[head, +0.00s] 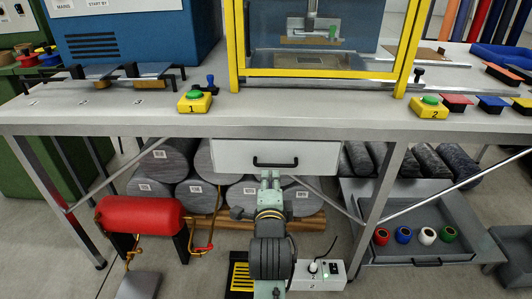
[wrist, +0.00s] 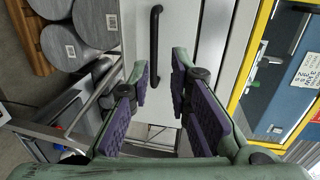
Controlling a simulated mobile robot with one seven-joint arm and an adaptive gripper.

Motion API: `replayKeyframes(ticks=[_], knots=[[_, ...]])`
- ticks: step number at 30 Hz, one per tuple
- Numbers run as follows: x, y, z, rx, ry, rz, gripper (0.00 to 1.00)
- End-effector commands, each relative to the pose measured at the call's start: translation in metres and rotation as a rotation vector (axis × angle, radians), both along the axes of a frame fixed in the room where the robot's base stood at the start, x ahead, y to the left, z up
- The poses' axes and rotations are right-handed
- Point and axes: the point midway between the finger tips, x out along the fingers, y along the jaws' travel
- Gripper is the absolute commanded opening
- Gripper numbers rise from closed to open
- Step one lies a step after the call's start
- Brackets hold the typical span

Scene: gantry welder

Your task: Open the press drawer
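The press drawer (head: 225,154) is a light grey drawer under the workbench, and its front sits flush below the bench top, shut. Its black bar handle (head: 275,163) is on the front; in the wrist view the handle (wrist: 154,42) runs up and down the picture. My gripper (head: 270,176) is in front of the drawer, close to the handle. In the wrist view my gripper (wrist: 161,76) is open, with its purple-padded fingers apart and one end of the handle showing between them. I cannot tell whether the fingers reach past the bar.
The workbench (head: 330,117) carries the yellow-framed press (head: 233,50) and yellow button boxes. Below are grey rolls (head: 165,165) at left, a red cylinder (head: 140,213), a white socket box (head: 320,274) near my arm, and an open grey tray (head: 385,251) with coloured rings at right.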

Motion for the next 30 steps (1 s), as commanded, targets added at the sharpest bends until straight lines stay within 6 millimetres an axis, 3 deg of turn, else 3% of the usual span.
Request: replayKeyframes(ticks=[2, 8, 21, 30], knots=[[0.0, -0.009, -0.009, 0.022, 0.024, -0.024, 0.18], [0.019, -0.009, -0.017, 0.026, 0.024, -0.025, 0.18], [0.092, -0.008, -0.026, 0.024, 0.025, -0.022, 0.18], [0.104, -0.008, -0.03, 0.023, 0.024, -0.021, 0.18]])
